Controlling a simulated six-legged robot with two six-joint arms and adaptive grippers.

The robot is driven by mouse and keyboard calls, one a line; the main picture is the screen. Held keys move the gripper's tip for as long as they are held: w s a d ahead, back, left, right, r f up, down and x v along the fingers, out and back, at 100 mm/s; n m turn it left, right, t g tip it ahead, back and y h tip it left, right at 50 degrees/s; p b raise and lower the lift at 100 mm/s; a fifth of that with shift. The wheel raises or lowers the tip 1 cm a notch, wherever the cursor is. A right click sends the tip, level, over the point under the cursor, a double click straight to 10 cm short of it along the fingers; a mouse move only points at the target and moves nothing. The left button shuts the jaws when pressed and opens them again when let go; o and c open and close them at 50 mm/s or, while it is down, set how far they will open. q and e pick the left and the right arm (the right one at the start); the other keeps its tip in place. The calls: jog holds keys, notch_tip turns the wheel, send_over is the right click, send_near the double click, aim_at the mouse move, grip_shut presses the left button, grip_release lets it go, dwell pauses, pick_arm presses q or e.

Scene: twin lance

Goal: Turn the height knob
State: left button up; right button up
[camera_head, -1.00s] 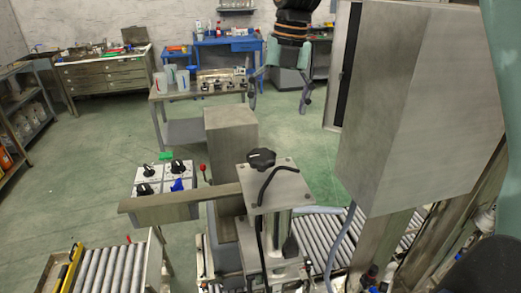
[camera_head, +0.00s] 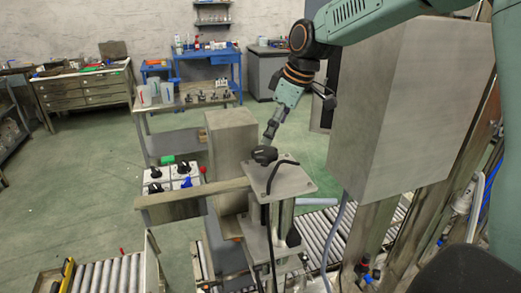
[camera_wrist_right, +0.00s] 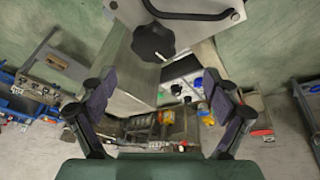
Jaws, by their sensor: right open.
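My right gripper (camera_head: 270,133) comes down from the upper right and is just above and behind the knob. In the right wrist view the knob (camera_wrist_right: 153,43) lies ahead, above the middle of the picture. The fingers of my right gripper (camera_wrist_right: 157,90) are spread apart there, with nothing between them. I see no contact between fingers and knob. My left gripper is not in view.
A black bent handle or cable (camera_head: 283,170) runs beside the knob on the plate. A large grey metal cabinet (camera_head: 385,110) stands close on the right. A flat metal arm (camera_head: 170,205) extends left, near a white panel with knobs (camera_head: 158,175). Roller conveyors (camera_head: 320,235) lie below.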

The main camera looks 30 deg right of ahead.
aim_at(265, 150)
jog(key=m, duration=0.2)
jog(key=d+m, duration=0.1)
jog(key=shift+w+m+t, duration=0.2)
jog(key=shift+m+t, duration=0.1)
jog(key=shift+m, duration=0.1)
jog(key=x, duration=0.4)
jog(key=p+x, duration=0.1)
jog(key=x, duration=0.1)
jog(key=shift+w+a+f, duration=0.2)
jog(key=shift+a, duration=0.15)
jog(key=shift+w+d+f, duration=0.25)
jog(key=shift+d+f, duration=0.05)
jog(key=shift+f, duration=0.35)
jog(key=shift+a, duration=0.2)
jog(key=shift+c, duration=0.5)
jog(key=shift+a+r, duration=0.15)
jog(key=c, duration=0.3)
jog(key=shift+s+d, duration=0.1)
jog(key=shift+d, duration=0.1)
jog(key=c, duration=0.5)
jog(key=shift+c, duration=1.2)
